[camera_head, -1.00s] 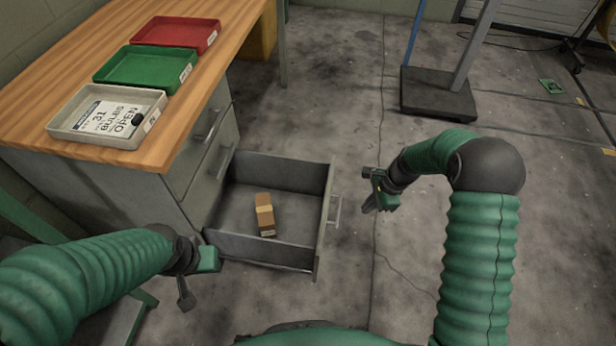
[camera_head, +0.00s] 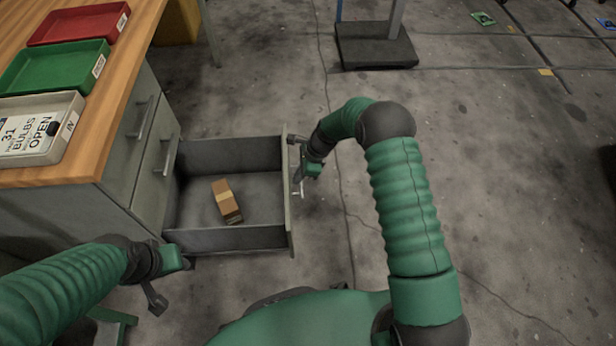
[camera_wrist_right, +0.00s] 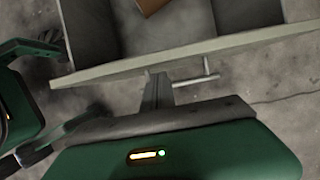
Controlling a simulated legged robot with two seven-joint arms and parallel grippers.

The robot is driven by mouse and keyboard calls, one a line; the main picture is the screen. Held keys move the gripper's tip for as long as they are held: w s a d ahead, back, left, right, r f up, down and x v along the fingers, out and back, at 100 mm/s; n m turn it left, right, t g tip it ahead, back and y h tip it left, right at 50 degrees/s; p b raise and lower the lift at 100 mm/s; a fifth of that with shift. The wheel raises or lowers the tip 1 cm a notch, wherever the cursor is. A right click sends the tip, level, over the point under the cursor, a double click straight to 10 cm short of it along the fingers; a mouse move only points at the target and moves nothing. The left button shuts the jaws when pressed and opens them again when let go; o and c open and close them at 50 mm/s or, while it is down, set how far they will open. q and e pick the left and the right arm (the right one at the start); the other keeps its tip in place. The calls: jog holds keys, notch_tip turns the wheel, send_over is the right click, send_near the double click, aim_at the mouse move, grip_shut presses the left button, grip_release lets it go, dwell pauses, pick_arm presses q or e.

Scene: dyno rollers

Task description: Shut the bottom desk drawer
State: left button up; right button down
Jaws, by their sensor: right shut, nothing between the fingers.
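The bottom desk drawer (camera_head: 238,239) is pulled well out of the grey desk, with a brown box (camera_head: 226,201) lying inside. Its front panel (camera_wrist_right: 120,70) and bar handle (camera_wrist_right: 208,77) show in the right wrist view. My right gripper (camera_head: 298,176) is shut and empty at the outer face of the drawer front, by the handle. In the right wrist view its fingers (camera_wrist_right: 157,88) reach the front's edge beside the handle; I cannot tell if they touch. My left gripper (camera_head: 162,284) hangs near the drawer's near side, clear of it; its jaw state is unclear.
The wooden desktop (camera_head: 120,110) holds a red tray (camera_head: 80,24), a green tray (camera_head: 50,68) and a light tray (camera_head: 40,130). Upper drawers (camera_head: 135,125) are shut. A dark stand base (camera_head: 375,47) sits on the floor at the back.

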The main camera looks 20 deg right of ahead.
pick_arm(q)
jog(key=shift+f, duration=0.15)
pick_arm(e)
jog(key=shift+w+a, duration=0.1)
jog(key=shift+a, duration=0.3)
pick_arm(q)
jog(key=shift+a, duration=0.15)
pick_arm(e)
jog(key=shift+r, duration=0.1)
jog(key=shift+a, duration=0.1)
